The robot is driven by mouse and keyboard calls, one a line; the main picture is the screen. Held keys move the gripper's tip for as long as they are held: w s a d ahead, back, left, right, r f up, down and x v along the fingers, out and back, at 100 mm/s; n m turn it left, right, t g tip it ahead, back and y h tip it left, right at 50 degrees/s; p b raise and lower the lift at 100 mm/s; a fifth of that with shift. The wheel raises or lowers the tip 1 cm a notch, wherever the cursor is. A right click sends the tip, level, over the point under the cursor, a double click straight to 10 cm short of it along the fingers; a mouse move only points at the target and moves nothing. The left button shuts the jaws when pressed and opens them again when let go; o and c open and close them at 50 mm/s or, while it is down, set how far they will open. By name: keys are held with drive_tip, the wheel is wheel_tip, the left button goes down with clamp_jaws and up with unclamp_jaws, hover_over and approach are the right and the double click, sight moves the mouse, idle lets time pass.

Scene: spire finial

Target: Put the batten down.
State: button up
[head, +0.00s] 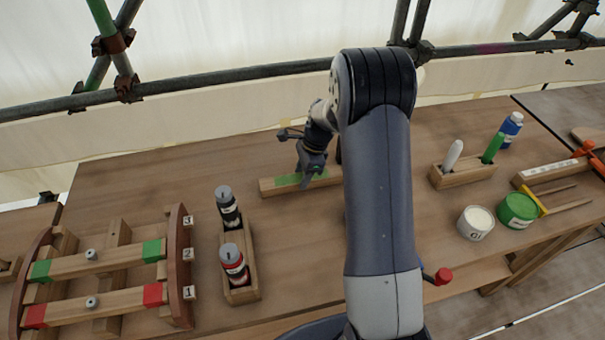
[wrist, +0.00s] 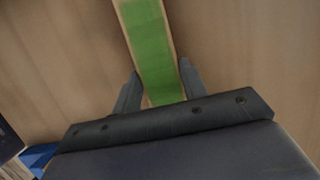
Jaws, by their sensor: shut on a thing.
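The batten (head: 268,188) is a pale wooden strip with a green band on its upper face. It lies level at the middle of the bench in the head view, partly hidden by my arm at its right. My gripper (head: 306,178) is above it with its fingers down around the green part. In the wrist view the green band (wrist: 152,50) runs between the two fingers of my gripper (wrist: 158,82), which are shut on it. I cannot tell whether the batten's underside touches the bench (head: 130,190).
A rack (head: 181,270) numbered 1 to 3 holds a green-ended and a red-ended batten at left. Beside it, a wooden holder (head: 242,294) carries two bottles. At right are a pen block (head: 466,176), white tin (head: 475,224), green tin (head: 518,210) and blue bottle (head: 511,126). Scaffold tubes cross behind.

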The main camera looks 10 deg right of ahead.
sight(298, 178)
drive_tip(key=o, duration=1.1)
drive_tip(key=b+v, duration=0.1)
drive_tip(key=v, duration=1.1)
drive_tip(key=shift+r, duration=0.15)
drive_tip(key=p+x, duration=0.1)
drive_tip(key=x, duration=1.2)
drive_tip(key=shift+d, duration=0.1)
wheel_tip(298, 178, up, 3)
drive_tip(key=shift+r, duration=0.8)
drive_tip(key=shift+f, duration=0.1)
